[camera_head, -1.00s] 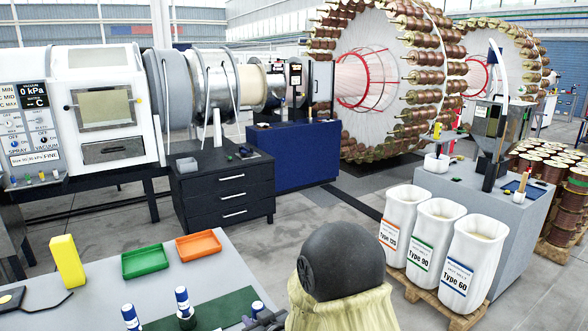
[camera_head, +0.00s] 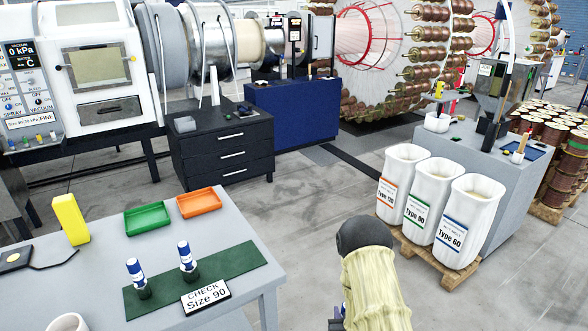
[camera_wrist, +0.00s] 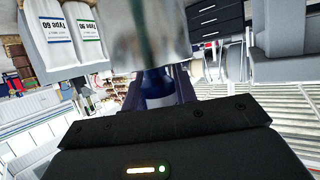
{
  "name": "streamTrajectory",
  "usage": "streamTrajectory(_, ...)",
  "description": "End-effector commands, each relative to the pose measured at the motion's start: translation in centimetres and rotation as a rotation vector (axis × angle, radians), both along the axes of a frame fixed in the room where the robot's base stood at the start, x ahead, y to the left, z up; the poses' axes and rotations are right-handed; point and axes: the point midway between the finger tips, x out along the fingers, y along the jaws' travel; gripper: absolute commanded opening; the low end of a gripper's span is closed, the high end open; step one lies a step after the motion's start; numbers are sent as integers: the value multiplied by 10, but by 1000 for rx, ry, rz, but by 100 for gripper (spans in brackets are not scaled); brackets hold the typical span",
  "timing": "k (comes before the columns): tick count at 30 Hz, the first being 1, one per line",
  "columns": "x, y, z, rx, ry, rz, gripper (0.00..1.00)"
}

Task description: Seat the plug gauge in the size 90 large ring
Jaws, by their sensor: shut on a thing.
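My gripper (camera_wrist: 160,82) is shut on a blue handle with a white band (camera_wrist: 155,74) in the wrist view, seemingly the plug gauge. A wide, blurred silver cylinder (camera_wrist: 145,30) lies beyond the handle and hides part of it. In the head view my gripper is mostly cut off at the bottom edge, right of the table. Two similar blue-and-white handled gauges (camera_head: 135,270) (camera_head: 185,256) stand upright in dark bases on the green mat (camera_head: 225,264). A sign (camera_head: 206,296) reading "CHECK Size 90" stands at the mat's front. I cannot pick out the size 90 large ring.
The grey table (camera_head: 60,285) also bears a yellow block (camera_head: 70,220), a green tray (camera_head: 148,218), an orange tray (camera_head: 199,202) and a white round thing (camera_head: 67,323). The mat's right end is bare. White bins (camera_head: 432,205) stand on a pallet at right.

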Motion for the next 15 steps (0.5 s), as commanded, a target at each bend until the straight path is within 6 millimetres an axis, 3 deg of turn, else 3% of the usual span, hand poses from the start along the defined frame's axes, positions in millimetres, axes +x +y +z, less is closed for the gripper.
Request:
streamTrajectory(1, -1, -8, -4, 0, -1, -18, 0)
streamTrajectory(9, 0, -8, -4, -2, -2, -15, 0)
streamTrajectory(15, 0, -9, 11, 0, -2, -19, 0)
